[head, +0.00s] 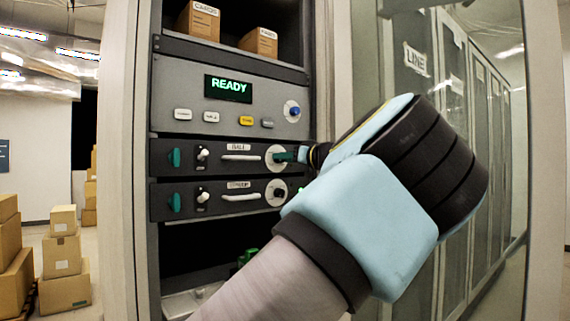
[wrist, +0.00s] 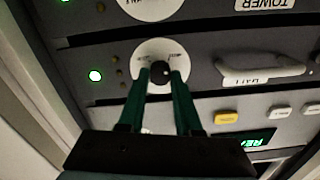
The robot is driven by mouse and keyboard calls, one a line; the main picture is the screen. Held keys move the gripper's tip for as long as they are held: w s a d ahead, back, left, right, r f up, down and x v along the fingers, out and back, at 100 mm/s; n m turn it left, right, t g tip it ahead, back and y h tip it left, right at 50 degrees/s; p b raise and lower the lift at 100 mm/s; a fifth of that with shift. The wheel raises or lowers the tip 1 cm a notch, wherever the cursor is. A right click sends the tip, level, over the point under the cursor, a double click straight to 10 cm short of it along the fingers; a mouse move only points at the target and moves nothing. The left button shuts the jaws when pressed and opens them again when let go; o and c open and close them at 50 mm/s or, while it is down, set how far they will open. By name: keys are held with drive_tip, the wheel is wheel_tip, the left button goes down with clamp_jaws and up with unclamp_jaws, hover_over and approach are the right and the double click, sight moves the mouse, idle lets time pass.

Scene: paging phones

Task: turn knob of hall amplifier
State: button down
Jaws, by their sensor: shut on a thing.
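The hall amplifier (head: 213,170) is the upper of two dark units in the rack, with a HALL label, a white handle and a round white dial plate (head: 269,164). In the wrist view its black knob (wrist: 159,68) sits at the middle of the dial plate (wrist: 160,48). My gripper (wrist: 161,77) has a green finger on each side of the knob and is shut on it. In the head view my gripper (head: 290,156) reaches the dial from the right and hides the knob. The knob's pointer direction cannot be made out.
A similar amplifier (head: 213,196) with its own knob (head: 278,193) lies directly below. Above is a panel with a READY display (head: 228,88), several buttons and a blue knob (head: 292,108). Glass-fronted cabinets (head: 470,90) stand right; cardboard boxes (head: 62,256) are stacked left.

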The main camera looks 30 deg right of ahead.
drive_tip(key=shift+d+m+b, duration=0.1)
drive_tip(key=shift+m+b, duration=1.3)
drive_tip(key=shift+m, duration=6.3)
drive_tip(key=shift+f, duration=0.1)
drive_tip(key=c, duration=0.6)
unclamp_jaws()
drive_tip(key=s+d+b, duration=0.2)
drive_tip(key=s+b, duration=0.1)
drive_tip(key=s, duration=0.7)
drive_tip(key=shift+s, duration=0.3)
